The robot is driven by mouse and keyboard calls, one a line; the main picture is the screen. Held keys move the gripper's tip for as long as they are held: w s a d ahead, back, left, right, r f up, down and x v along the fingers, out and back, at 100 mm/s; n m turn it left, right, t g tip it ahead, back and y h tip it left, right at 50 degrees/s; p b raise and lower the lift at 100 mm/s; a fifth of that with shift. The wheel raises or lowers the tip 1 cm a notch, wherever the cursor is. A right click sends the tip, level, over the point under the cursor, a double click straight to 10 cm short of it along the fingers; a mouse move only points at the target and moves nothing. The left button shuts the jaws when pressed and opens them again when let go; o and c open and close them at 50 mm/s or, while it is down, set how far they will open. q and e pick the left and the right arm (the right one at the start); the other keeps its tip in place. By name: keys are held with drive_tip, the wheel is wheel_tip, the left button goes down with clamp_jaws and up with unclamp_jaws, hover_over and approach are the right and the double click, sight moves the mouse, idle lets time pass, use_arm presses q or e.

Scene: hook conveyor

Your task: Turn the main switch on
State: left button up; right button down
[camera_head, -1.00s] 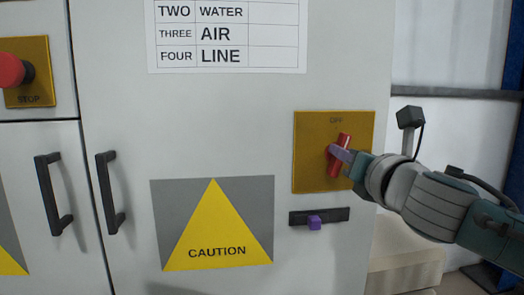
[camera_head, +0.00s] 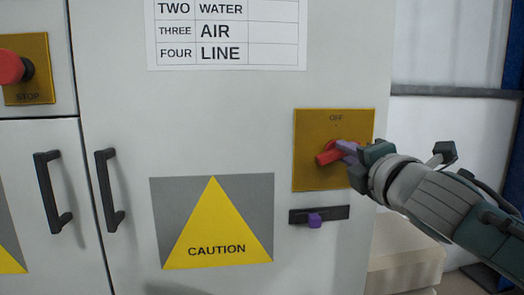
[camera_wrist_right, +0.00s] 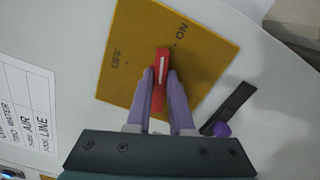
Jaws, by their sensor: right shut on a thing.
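The main switch is a red handle (camera_head: 328,157) on a yellow plate (camera_head: 306,178) marked OFF at its top. In the head view the handle lies close to level, its left end a little lower. In the right wrist view the handle (camera_wrist_right: 161,75) carries a white line and points close to the ON mark, away from OFF. My right gripper (camera_head: 345,152) is shut on the handle, with its purple fingers on either side of it. My fingers and wrist hide the handle's right end in the head view. My left gripper is not in view.
Below the plate is a black slot with a purple slider (camera_head: 314,219). A caution sign (camera_head: 214,235), black door handles (camera_head: 110,190) and a red stop button (camera_head: 11,67) are on the grey cabinet to the left. A pale block (camera_head: 405,262) stands to the right.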

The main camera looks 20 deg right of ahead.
drive_tip(key=shift+f+m, duration=0.15)
drive_tip(key=shift+m, duration=1.75)
drive_tip(key=c, duration=0.8)
unclamp_jaws()
drive_tip(key=v, duration=1)
drive_tip(key=shift+d, duration=0.15)
